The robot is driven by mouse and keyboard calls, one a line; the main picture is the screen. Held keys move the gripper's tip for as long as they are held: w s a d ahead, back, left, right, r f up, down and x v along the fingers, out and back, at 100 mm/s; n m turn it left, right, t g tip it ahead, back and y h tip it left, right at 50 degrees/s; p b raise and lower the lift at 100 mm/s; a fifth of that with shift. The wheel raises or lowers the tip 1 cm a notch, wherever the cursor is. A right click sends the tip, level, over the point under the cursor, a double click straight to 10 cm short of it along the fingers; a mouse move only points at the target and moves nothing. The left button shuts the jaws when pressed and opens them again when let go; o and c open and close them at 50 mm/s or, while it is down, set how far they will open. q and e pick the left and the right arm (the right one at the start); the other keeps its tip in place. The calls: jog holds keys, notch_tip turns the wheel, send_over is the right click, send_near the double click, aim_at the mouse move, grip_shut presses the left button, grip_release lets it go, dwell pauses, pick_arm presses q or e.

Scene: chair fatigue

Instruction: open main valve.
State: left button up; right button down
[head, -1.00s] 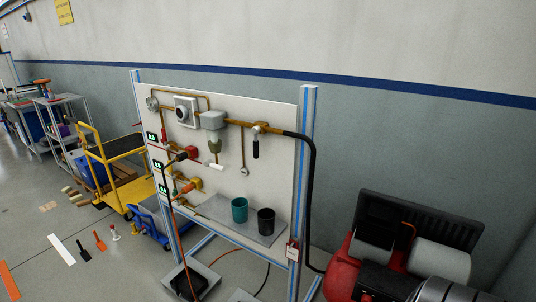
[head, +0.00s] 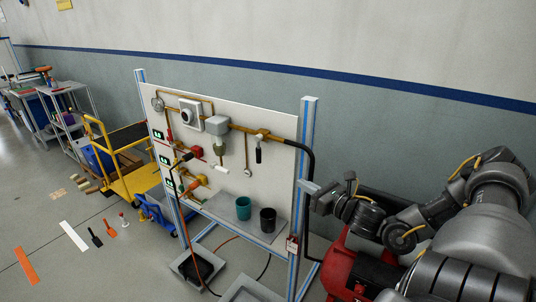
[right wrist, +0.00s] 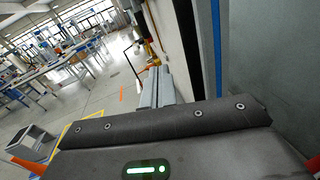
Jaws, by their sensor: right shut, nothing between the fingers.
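A brass valve (head: 262,134) with a black lever handle (head: 258,154) sits on the pipe at the upper right of the white panel (head: 225,178). The lever hangs straight down. A black hose runs from the pipe's right end around the panel edge. My right gripper (head: 308,187) is at the panel's right post, below and to the right of the valve, apart from the lever. Its grey fingers (right wrist: 157,88) are together and empty in the right wrist view. Whether they touch the post cannot be told. My left gripper is not in view.
A blue-edged post (head: 306,130) stands between my right arm and the valve. A teal cup (head: 243,208) and a black cup (head: 267,220) stand on the panel's shelf. A red machine (head: 345,275) is at lower right. A yellow cart (head: 135,180) stands left.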

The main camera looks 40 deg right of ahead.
jog(key=r, duration=0.1)
jog(key=a+r+n, duration=0.1)
jog(key=r, duration=0.1)
jog(key=shift+s+a+r+n+y, duration=0.2)
jog(key=shift+s+a+n+y, duration=0.05)
jog(key=shift+a+n+y, duration=0.15)
jog(key=shift+w, duration=0.1)
jog(key=p, duration=0.4)
send_near(261, 157)
jog(key=w, duration=0.6)
jog(key=shift+w+a, duration=0.35)
jog(key=shift+w, duration=0.05)
